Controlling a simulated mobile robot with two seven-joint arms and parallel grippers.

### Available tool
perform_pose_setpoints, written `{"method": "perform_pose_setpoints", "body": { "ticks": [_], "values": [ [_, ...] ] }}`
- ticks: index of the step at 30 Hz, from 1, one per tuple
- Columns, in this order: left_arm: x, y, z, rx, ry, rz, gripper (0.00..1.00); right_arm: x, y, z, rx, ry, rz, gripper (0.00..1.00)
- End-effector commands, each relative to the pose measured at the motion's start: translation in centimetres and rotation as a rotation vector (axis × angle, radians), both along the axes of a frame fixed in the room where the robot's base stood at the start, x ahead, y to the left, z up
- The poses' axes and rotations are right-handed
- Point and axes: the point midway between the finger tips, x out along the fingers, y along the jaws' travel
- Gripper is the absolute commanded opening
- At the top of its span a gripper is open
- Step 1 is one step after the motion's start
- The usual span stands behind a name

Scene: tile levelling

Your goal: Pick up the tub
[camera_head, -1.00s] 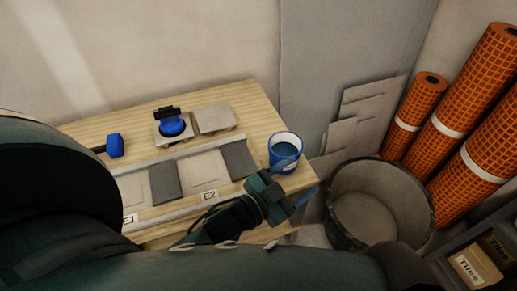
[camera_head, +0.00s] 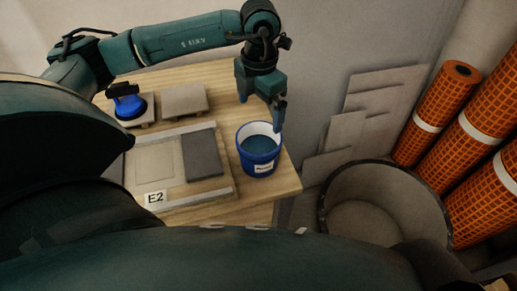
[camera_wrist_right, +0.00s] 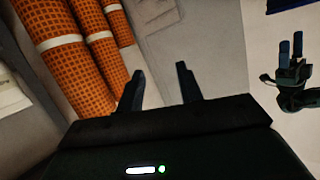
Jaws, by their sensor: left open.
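The tub (camera_head: 259,158) is a blue bucket with a white inside, a pale label and bluish contents. It stands upright near the right end of the wooden table in the head view. My left gripper (camera_head: 277,119) points down at the tub's far right rim. It is open, with its fingertips close to the rim; I cannot tell whether they touch it. My right gripper (camera_wrist_right: 160,88) has its fingers apart with nothing between them. A dark gripper, probably my left, shows at the right wrist view's right edge (camera_wrist_right: 292,66).
A blue suction-cup tool (camera_head: 128,106) sits on a tile at the left, beside another raised tile (camera_head: 184,99). Laid tiles (camera_head: 202,154) lie between rails near the E2 label. A large round bin (camera_head: 372,215) and orange mesh rolls (camera_head: 430,115) stand right of the table (camera_head: 284,184).

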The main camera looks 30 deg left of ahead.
Motion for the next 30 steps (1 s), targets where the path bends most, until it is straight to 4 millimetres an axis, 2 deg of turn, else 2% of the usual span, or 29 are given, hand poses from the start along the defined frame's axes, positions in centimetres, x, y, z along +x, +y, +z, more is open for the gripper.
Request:
{"method": "perform_pose_setpoints", "body": {
  "ticks": [9,17,24,30],
  "values": [
    [-0.1,0.0,-5.8,0.003,0.002,0.001,1.00,-0.1,-0.2,0.1,-0.003,-0.018,-0.004,0.36],
    [-0.2,0.0,-7.9,0.002,0.002,-0.001,1.00,-0.2,-0.3,0.2,-0.005,-0.026,-0.005,0.36],
    [-0.6,-0.1,-11.4,0.001,0.002,-0.001,1.00,-0.2,-0.4,0.2,-0.006,-0.034,-0.007,0.36],
    [-0.5,-0.1,-12.5,0.000,0.000,-0.002,1.00,-0.1,-0.4,0.3,-0.009,-0.038,-0.006,0.36]
  ]
}}
